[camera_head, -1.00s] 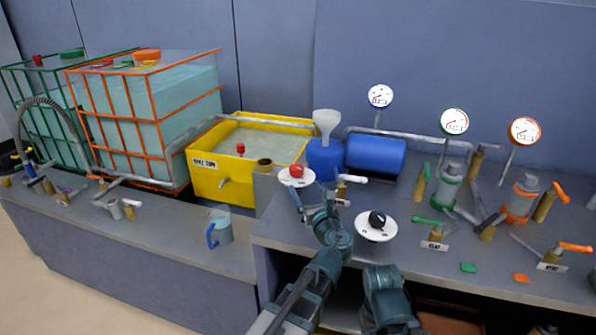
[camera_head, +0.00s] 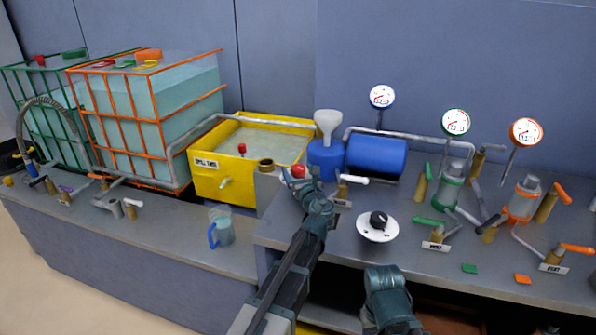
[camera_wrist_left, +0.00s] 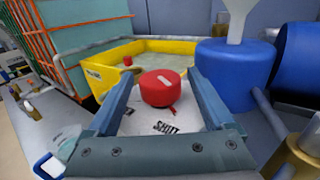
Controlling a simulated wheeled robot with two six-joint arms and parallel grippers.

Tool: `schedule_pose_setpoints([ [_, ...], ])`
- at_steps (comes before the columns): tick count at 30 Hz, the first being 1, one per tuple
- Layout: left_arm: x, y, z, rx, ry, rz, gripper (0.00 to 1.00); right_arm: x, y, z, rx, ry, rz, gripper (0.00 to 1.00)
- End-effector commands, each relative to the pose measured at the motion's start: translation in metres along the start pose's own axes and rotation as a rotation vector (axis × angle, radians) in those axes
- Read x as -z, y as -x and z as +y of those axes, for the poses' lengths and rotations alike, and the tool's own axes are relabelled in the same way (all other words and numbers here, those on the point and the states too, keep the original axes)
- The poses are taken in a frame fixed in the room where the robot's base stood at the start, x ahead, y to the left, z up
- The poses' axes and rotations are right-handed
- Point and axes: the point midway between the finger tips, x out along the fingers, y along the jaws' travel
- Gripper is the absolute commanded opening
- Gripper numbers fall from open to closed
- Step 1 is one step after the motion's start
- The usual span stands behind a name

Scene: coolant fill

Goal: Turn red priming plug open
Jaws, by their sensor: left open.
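The red priming plug (camera_wrist_left: 160,88) is a round red knob on a white plate (camera_wrist_left: 165,122) with black lettering, part of which reads like "SHUT". In the left wrist view it stands between the two fingers of my left gripper (camera_wrist_left: 161,80), with a visible gap to each finger. My left gripper is open around the plug. In the head view the plug (camera_head: 298,171) shows at the tip of my left gripper (camera_head: 301,180), which hides most of its plate. My right gripper cannot be made out; only part of that arm shows at the bottom.
A blue pot (camera_head: 325,160) with a funnel and a blue cylinder (camera_head: 375,157) stand just behind. A yellow tub (camera_head: 222,180) is at the left, with a brass cup (camera_head: 266,164) beside the plug. A black knob on a white disc (camera_head: 377,228) sits to the right.

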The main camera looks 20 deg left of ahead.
Motion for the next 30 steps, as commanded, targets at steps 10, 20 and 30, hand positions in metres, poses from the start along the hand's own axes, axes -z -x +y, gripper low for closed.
schedule_pose_setpoints([
  [10,0.0000,0.0003,-0.0001,0.000,0.000,0.000,0.34,0.0000,0.0000,0.0000,0.000,0.000,0.000,0.50],
  [20,0.0000,0.0006,0.0004,0.006,0.000,0.000,0.01,0.0000,0.0000,0.0000,0.000,0.000,0.000,0.50],
  [30,0.0000,0.0017,0.0031,0.159,0.000,0.000,0.01,0.0000,0.0000,0.0000,0.000,0.000,0.000,0.50],
])
